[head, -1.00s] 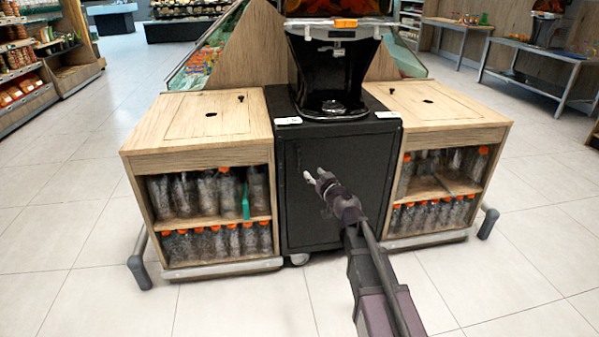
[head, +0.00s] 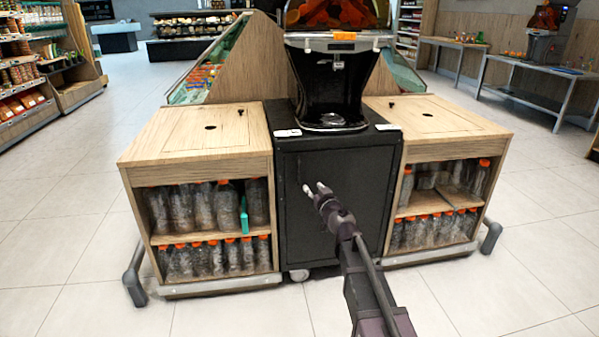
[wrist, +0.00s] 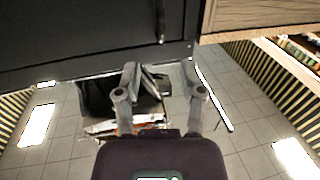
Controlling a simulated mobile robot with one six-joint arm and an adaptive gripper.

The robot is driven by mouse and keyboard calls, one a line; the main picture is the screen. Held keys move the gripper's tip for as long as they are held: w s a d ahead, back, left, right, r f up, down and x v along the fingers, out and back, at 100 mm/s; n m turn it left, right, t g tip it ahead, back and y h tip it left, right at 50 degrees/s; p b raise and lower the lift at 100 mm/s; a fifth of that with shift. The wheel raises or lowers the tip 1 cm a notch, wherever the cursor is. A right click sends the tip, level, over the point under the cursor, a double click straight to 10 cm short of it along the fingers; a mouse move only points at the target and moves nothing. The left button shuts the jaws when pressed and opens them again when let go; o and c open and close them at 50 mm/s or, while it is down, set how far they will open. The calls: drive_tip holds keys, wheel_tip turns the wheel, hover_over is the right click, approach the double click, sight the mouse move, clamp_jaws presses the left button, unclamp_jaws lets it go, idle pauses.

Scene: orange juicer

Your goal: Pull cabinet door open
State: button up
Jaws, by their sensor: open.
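The black cabinet door (head: 335,210) is on the front of the centre cabinet under the orange juicer (head: 335,75). It looks shut in the head view. A thin dark vertical handle (head: 299,166) is near its left edge and also shows at the top of the wrist view (wrist: 161,22). My gripper (head: 314,187) is in front of the door's left part, close to the handle and slightly lower in the picture. In the wrist view its two fingers (wrist: 160,75) are spread with nothing held between them. The exact gap to the door is unclear.
Wooden side cabinets with orange-capped bottles stand left (head: 215,215) and right (head: 440,200) of the door. Low grey bars (head: 134,272) stick out beside them. The tiled floor (head: 90,280) in front is clear.

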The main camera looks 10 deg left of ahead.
sight(300, 171)
drive_tip(key=x, duration=1.2)
drive_tip(key=shift+w+a, duration=0.2)
drive_tip(key=shift+w, duration=0.1)
clamp_jaws()
